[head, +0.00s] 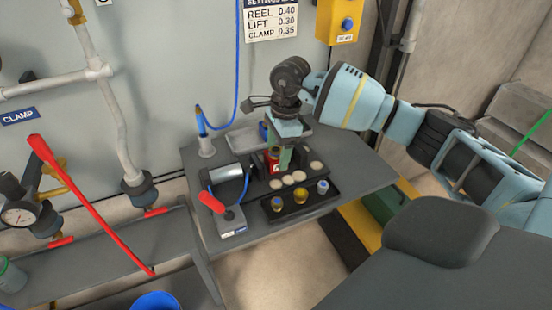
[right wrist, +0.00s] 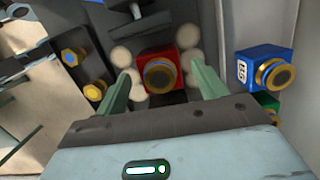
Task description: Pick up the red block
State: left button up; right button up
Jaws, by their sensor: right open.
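The red block (right wrist: 158,65) with a round brass-rimmed knob shows in the right wrist view, between and just beyond the fingertips of my right gripper (right wrist: 160,85). The gripper is open, with one green finger on each side of the block. In the head view the red block (head: 274,160) is a small red patch on the dark rack, partly hidden by my right gripper (head: 284,158), which points down over it from above. Whether the fingers touch the block cannot be told. My left gripper is not in view.
A blue block (right wrist: 258,68) and a partly hidden green block (right wrist: 267,103) stand to the right in the wrist view. A dark tray (head: 300,202) with several knobs sits at the front of the grey table (head: 350,165). A red-handled lever (head: 211,203) stands left of it.

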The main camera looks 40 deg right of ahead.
jog(key=shift+w+a+f, duration=0.1)
jog(key=shift+a+f, duration=0.1)
jog(key=shift+f, duration=1.05)
jog(key=shift+c, duration=0.4)
jog(key=c, duration=1.2)
